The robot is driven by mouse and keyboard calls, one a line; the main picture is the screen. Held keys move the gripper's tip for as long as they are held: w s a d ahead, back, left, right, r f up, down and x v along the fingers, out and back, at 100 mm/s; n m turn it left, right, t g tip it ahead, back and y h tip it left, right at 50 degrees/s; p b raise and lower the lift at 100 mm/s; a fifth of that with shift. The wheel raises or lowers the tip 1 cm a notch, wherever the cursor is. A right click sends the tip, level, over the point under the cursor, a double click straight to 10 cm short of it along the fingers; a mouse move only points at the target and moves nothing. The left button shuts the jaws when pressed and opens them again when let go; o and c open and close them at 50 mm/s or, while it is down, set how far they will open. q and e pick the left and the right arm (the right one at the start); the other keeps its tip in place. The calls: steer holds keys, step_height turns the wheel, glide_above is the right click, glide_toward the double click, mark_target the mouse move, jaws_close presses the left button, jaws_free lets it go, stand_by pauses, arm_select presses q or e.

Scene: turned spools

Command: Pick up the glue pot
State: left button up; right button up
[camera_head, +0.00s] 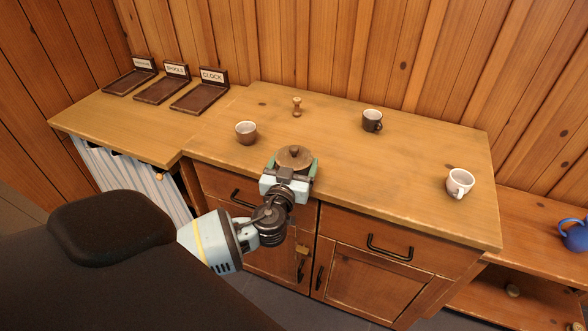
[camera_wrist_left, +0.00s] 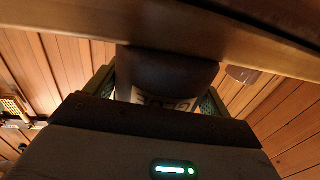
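The glue pot (camera_head: 294,156) has a round brown lid with a small knob and is near the counter's front edge. In the left wrist view the pot (camera_wrist_left: 165,72) is dark brown with a pale lettered label, partly hidden by the gripper; the view looks upside down. My left gripper (camera_head: 293,168) reaches in from the front with one green-padded finger on each side of the pot. The fingers (camera_wrist_left: 158,98) appear closed against its sides. The pot seems to be at counter height; whether it touches the counter is unclear. My right gripper is not in view.
A brown cup (camera_head: 246,133) stands close behind left, a small wooden spool (camera_head: 297,107) behind. A dark mug (camera_head: 372,121) and a white mug (camera_head: 459,184) stand right. Labelled trays (camera_head: 199,98) sit far left. A blue pot (camera_head: 574,235) is on the lower right shelf. The counter (camera_head: 400,185) is clear mid-right.

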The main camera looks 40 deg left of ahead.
mark_target(293, 155)
arm_select(q)
steer(key=c, duration=0.9)
steer(key=shift+r, duration=0.6)
steer(key=shift+c, duration=0.5)
step_height(293, 155, up, 2)
steer(key=shift+r, duration=0.15)
steer(key=s+a+r+b, duration=0.1)
steer(key=s+a, duration=0.1)
steer(key=s, duration=0.5)
steer(key=s+a+b, duration=0.1)
steer(key=s+a, duration=0.2)
steer(key=s, duration=0.5)
steer(key=shift+r, duration=0.35)
steer(key=shift+s+a, duration=0.1)
